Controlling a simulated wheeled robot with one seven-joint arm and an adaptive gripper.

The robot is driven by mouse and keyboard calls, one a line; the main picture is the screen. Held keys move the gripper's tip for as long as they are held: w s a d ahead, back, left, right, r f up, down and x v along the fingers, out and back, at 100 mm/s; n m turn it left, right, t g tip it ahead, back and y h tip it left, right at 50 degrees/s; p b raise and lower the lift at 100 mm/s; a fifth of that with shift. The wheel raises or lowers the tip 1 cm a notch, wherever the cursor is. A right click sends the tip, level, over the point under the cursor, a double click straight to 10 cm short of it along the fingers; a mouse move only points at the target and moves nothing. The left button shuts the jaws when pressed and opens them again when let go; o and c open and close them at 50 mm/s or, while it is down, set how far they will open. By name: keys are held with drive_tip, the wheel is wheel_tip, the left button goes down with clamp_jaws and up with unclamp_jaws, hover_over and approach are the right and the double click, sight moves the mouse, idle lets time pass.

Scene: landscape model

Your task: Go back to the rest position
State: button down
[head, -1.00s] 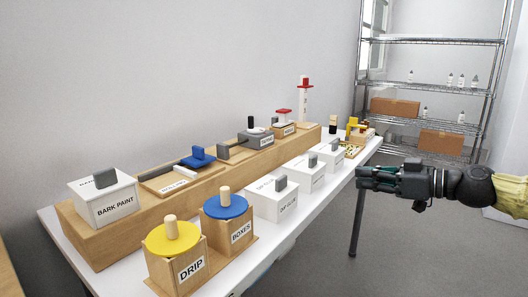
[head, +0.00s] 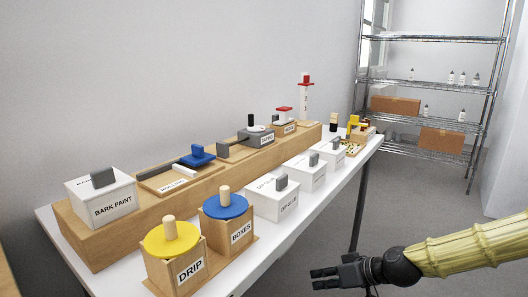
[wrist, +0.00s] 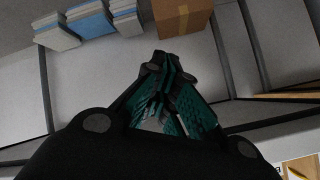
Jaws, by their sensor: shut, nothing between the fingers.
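My gripper (head: 326,278) hangs in free air in front of the table's right side, low at the bottom right of the head view. It is empty and apart from everything. In the wrist view its fingers (wrist: 162,62) come together at their tips, shut with nothing between them. My arm enters from the right edge in a pale yellow sleeve.
A long white table (head: 268,238) holds a wooden riser (head: 190,209), labelled white boxes (head: 273,197) and wooden bins with a yellow lid (head: 171,243) and a blue lid (head: 226,208). A wire shelf (head: 440,82) with bottles and cardboard boxes stands behind. The floor at right is clear.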

drive_tip(key=s+f+m+g+h, duration=0.2)
drive_tip(key=s+f, duration=0.5)
drive_tip(key=f, duration=0.4)
drive_tip(key=s+f+m+g+h, duration=0.1)
drive_tip(key=s+f+h, duration=0.1)
drive_tip(key=s+f, duration=0.65)
drive_tip(key=s+d+f+m+g+h, duration=0.15)
drive_tip(key=s+d+f, duration=0.25)
drive_tip(key=s+f, duration=0.45)
drive_tip(key=s+d+f+m+g+h, duration=0.1)
drive_tip(key=s+d+f+h, duration=0.4)
drive_tip(key=s, duration=0.6)
wheel_tip(320, 180, up, 24)
drive_tip(key=a+y+p, duration=0.1)
drive_tip(key=p, duration=2.4)
drive_tip(key=shift+w+a+r+y, duration=0.15)
drive_tip(key=shift+a+r+y, duration=0.05)
drive_tip(key=shift+a+y, duration=0.15)
